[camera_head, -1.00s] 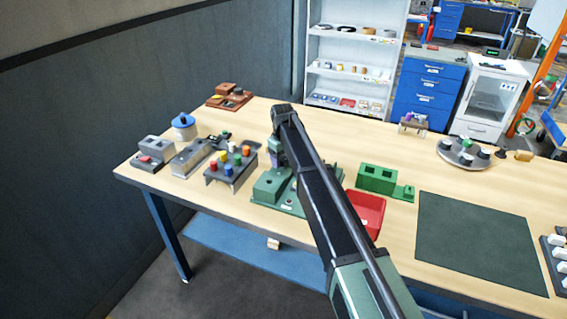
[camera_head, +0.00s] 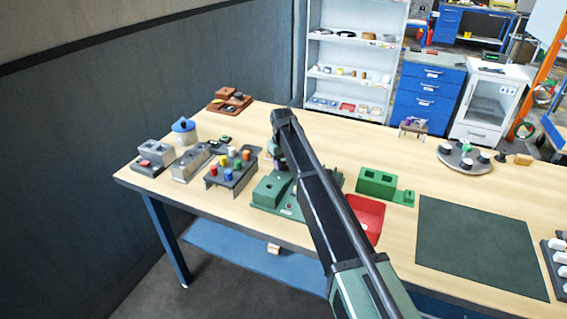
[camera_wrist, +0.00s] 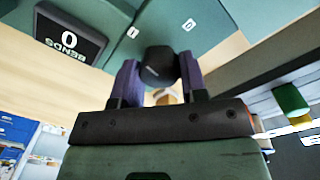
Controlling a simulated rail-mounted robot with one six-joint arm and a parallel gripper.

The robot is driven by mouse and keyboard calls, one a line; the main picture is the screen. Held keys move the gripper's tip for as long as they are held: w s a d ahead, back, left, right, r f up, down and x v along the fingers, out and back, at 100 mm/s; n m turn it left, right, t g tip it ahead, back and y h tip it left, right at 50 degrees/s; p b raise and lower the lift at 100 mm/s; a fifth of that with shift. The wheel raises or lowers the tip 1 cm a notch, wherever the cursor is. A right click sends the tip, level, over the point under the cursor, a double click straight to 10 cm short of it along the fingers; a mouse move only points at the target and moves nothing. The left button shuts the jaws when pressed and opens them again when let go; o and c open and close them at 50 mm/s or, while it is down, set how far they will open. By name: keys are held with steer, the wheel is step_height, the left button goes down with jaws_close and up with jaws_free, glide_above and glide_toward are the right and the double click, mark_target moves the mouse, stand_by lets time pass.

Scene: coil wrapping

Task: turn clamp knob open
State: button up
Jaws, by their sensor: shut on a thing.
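The clamp knob (camera_wrist: 157,58) is black and rounded in the wrist view. My gripper (camera_wrist: 158,74) has its two purple fingers on either side of it and is shut on it. My gripper (camera_head: 277,164) shows there only as a small purple patch; the knob is hidden. The knob's turn angle cannot be read.
A rack of coloured pegs (camera_head: 230,178) stands close left of the fixture. A red bin (camera_head: 368,215) and a green block (camera_head: 377,182) are close right. A dark mat (camera_head: 480,245) lies bare farther right. A round tray (camera_head: 466,160) stands beyond it.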

steer(key=m, duration=0.4)
steer(key=shift+m, duration=0.3)
steer(key=m, duration=0.3)
steer(key=shift+m, duration=0.3)
steer(key=m, duration=0.3)
steer(key=shift+m, duration=0.3)
steer(key=shift+m+g, duration=0.3)
steer(key=shift+m, duration=1.6)
steer(key=o, duration=0.9)
